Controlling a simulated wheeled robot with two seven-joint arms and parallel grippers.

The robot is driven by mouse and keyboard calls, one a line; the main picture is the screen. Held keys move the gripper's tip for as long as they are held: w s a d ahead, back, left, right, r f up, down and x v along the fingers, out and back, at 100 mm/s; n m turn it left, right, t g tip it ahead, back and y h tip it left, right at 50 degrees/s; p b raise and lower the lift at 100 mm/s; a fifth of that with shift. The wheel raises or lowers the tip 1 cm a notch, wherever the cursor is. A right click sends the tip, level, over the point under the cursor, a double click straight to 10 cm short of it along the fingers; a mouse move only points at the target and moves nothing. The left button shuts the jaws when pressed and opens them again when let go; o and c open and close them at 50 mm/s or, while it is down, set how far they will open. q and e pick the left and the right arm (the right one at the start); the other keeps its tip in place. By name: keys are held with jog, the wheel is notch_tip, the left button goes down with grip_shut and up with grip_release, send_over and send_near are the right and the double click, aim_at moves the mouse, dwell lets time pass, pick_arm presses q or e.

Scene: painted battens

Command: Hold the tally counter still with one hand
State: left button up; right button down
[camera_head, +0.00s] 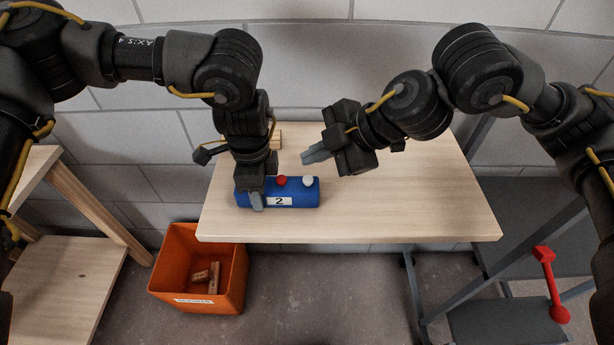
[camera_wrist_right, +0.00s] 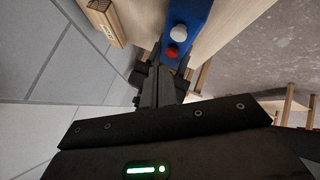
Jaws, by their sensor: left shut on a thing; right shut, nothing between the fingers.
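The tally counter (camera_head: 305,192) is a blue box on the wooden table, with a red button (camera_head: 281,181), a white button (camera_head: 308,181) and a label reading 2 on its front. My left gripper (camera_head: 256,200) is shut on the counter's left part, partly hiding it. My right gripper (camera_head: 306,157) is shut and empty, above the table behind the counter's right end, apart from it. In the right wrist view the blue counter (camera_wrist_right: 190,14) shows at the top, with the white button (camera_wrist_right: 180,32) and the red button (camera_wrist_right: 172,51).
The pale wooden table (camera_head: 420,205) is clear on the right. A wooden piece (camera_head: 277,136) lies at its back, partly hidden. An orange bin (camera_head: 170,274) with wooden pieces stands on the floor at left. A red dumbbell-shaped object (camera_head: 550,284) is at lower right.

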jog(key=shift+r, duration=1.25)
pick_arm(q)
jog(key=o, duration=1.2)
jog(key=shift+c, duration=0.2)
jog(key=shift+r, duration=0.1)
notch_tip(320, 180, up, 12)
